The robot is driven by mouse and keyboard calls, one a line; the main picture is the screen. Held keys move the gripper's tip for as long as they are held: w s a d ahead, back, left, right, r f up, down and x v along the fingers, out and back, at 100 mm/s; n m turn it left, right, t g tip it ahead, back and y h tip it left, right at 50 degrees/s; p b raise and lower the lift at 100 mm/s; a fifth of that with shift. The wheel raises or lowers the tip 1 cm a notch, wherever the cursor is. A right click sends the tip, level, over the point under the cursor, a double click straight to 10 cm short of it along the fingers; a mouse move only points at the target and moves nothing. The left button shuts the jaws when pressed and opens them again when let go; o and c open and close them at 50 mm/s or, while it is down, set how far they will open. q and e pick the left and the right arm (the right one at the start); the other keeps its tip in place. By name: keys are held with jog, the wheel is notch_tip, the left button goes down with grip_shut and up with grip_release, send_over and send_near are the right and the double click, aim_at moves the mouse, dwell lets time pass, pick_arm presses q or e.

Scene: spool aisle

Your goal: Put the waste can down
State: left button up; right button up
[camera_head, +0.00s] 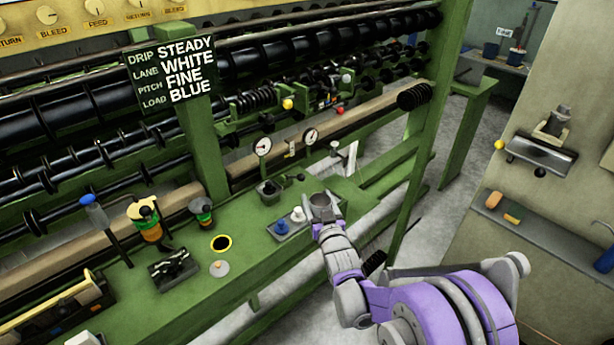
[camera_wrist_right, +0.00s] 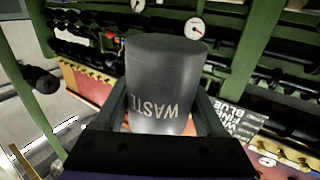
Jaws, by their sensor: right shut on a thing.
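The waste can (camera_wrist_right: 160,70) is a dark grey cylinder with white WASTE lettering, upside down in the right wrist view. My right gripper (camera_wrist_right: 163,108) is shut on it, one finger on each side. In the head view the can (camera_head: 321,200) shows small and partly hidden at the end of my right gripper (camera_head: 322,222). My left gripper is not in view.
A yellow-ringed hole (camera_head: 221,243), a pale disc (camera_head: 219,268) and a black block (camera_head: 173,266) are farther left. Two gauges (camera_head: 311,136) and a small lever fitting (camera_head: 268,191) stand behind. A green post (camera_head: 425,130) rises at right.

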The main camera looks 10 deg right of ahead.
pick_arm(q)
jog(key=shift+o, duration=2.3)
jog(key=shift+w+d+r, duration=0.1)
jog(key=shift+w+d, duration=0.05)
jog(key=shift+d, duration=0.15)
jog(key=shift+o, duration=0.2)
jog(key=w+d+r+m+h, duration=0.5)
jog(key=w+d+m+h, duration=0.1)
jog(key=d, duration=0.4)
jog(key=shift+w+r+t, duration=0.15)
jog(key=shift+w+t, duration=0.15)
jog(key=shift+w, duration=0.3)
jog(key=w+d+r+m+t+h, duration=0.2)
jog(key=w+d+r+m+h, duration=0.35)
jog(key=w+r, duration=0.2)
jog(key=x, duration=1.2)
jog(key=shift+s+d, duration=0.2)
pick_arm(e)
jog(key=s+a+n+g+y, duration=0.1)
jog(key=s+a+n+y, duration=0.3)
jog(key=s+a, duration=0.5)
jog(key=s+y, duration=0.2)
jog(key=s, duration=0.2)
jog(key=shift+a+y, duration=0.3)
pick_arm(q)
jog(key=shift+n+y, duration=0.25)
